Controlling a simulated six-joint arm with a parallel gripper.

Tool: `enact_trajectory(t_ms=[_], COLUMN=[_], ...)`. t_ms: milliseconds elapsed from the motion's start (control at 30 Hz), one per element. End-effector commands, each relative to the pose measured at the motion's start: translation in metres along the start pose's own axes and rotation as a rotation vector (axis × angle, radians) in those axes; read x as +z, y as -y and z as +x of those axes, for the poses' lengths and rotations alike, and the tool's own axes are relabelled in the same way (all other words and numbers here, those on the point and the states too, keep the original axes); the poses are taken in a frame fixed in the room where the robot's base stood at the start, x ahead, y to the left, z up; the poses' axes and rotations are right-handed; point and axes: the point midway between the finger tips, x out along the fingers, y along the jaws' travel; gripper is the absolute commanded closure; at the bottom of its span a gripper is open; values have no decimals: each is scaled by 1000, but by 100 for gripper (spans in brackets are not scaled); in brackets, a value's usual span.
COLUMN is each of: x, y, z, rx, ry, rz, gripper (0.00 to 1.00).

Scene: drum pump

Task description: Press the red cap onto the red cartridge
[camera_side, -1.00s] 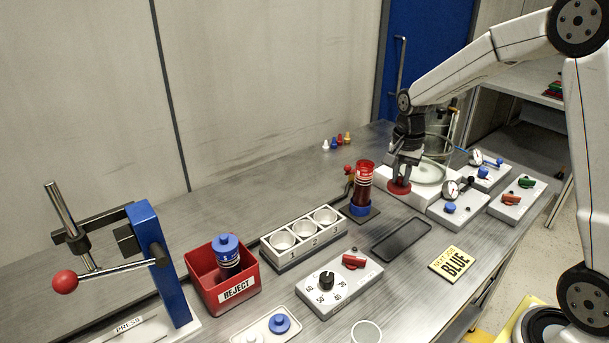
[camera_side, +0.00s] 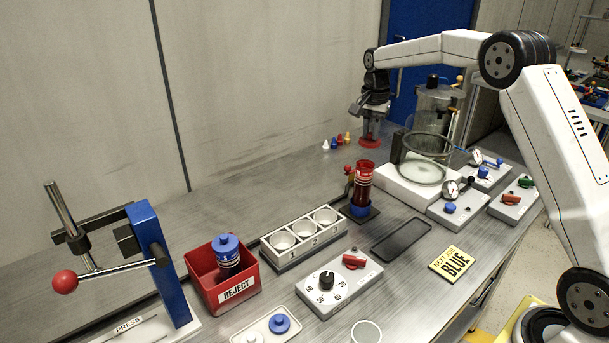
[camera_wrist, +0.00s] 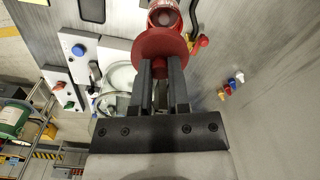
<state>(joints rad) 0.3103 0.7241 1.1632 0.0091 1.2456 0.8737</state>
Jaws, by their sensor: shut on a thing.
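The red cartridge (camera_side: 363,187) stands upright on a blue base over a dark plate, its open top facing up. My gripper (camera_side: 371,128) is shut on the red cap (camera_side: 370,143), a flat disc held below the fingers. In the side view the cap shows behind and a little above the cartridge, apart from it. In the wrist view the red cap (camera_wrist: 160,44) sits at the fingertips (camera_wrist: 160,66), and the cartridge (camera_wrist: 164,17) shows just beyond it, partly hidden.
Small coloured pegs (camera_side: 337,142) stand near the wall. A red-knobbed valve (camera_side: 348,170) is beside the cartridge.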

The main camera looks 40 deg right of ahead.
Motion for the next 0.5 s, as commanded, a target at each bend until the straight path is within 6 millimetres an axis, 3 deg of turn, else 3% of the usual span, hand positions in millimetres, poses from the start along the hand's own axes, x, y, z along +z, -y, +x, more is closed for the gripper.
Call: enact_trajectory(t_ms=[500], x=[-5], y=[7], z=[-3], rx=[0], ry=[0], rz=[0], gripper=[100])
